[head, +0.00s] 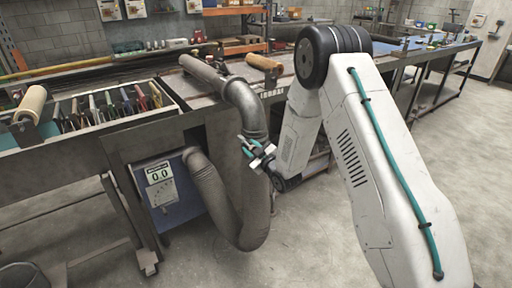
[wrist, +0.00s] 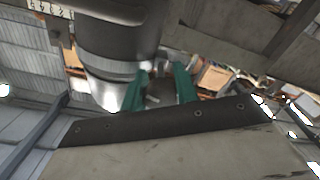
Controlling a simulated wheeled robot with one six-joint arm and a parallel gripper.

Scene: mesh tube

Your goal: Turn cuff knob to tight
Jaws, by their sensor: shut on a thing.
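A thick grey tube (head: 240,205) bends in a U from the bench top down and back up to a blue box. Its cuff shows as a pale metal band in the wrist view (wrist: 105,67), and the cuff also shows on the tube's upright right leg in the head view (head: 254,134). The small cuff knob (wrist: 152,99) shows between the green fingertips of my gripper (wrist: 158,92). My gripper (head: 255,152) is shut on the knob at the right side of the tube. The knob's setting marks cannot be made out, and in the head view the gripper hides the knob.
The blue box (head: 163,208) has a display reading 0.0. A bench (head: 110,137) with a rack of tools stands at left. Open concrete floor lies in front and to the right.

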